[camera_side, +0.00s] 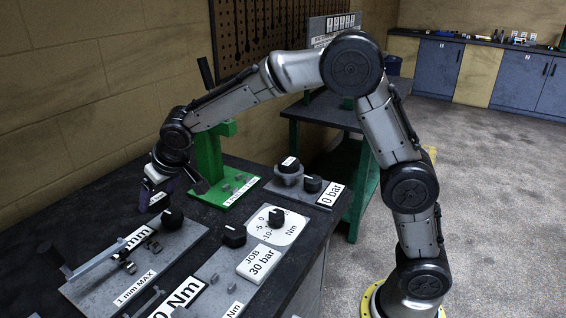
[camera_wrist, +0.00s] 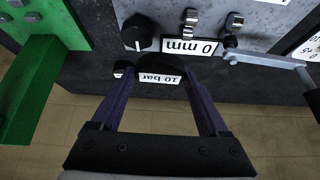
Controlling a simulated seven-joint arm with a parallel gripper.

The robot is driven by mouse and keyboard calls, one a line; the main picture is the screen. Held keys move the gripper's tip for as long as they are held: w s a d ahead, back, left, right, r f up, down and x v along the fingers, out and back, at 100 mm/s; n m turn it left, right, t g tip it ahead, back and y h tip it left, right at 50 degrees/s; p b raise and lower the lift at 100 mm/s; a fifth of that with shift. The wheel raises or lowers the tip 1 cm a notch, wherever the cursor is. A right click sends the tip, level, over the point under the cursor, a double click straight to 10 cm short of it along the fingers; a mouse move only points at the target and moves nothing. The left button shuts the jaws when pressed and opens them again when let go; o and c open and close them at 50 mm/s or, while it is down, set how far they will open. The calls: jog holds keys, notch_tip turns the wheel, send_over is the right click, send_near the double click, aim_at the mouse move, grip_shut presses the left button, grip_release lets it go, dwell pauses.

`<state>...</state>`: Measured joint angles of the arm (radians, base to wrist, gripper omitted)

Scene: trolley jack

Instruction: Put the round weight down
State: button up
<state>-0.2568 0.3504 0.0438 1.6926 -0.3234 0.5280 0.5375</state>
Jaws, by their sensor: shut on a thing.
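My gripper (camera_wrist: 160,84) is shut on a dark round weight with a white label reading "10 bar" (camera_wrist: 158,74). In the side view my gripper (camera_side: 156,178) is at the left, above the bench, beside the green stand. The weight is mostly hidden there; only a pale patch shows at the jaws. In the wrist view the weight sits between the two purple-dark fingers, in front of the grey plate with a black knob (camera_wrist: 137,32) and a "0 mm" display (camera_wrist: 190,46). I cannot tell whether the weight touches anything below.
The green stand (camera_side: 210,158) rises behind my gripper. The grey plate (camera_side: 100,285) carries a lever and knob. A dial (camera_side: 290,232), a "JOB 30 bar" card (camera_side: 262,262) and a "0 bar" display (camera_side: 330,194) lie to the right. The dark bench has bare patches between them.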

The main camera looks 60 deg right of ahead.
jog(key=s+d+r+m+g+h, duration=0.15)
jog(key=s+d+r+m, duration=0.3)
jog(key=s+d, duration=0.9)
jog(key=s+d+r+m+h, duration=0.35)
jog(key=s+d+r, duration=0.25)
jog(key=s+d, duration=0.7)
send_near(289, 160)
jog(key=shift+w+d+r+g+y, duration=0.25)
jog(key=shift+w+d+y, duration=0.05)
jog(key=shift+w+d, duration=0.45)
jog(key=shift+w+d+f, duration=0.3)
jog(key=shift+f, duration=0.15)
jog(key=shift+w+d+f, duration=0.1)
jog(key=shift+w+f, duration=0.05)
jog(key=shift+f, duration=0.85)
jog(key=shift+w+d+f, duration=0.1)
jog(key=shift+w+f, duration=0.1)
jog(key=shift+f, duration=0.8)
jog(key=shift+f, duration=0.1)
jog(key=o, duration=1.5)
jog(key=shift+c, duration=0.2)
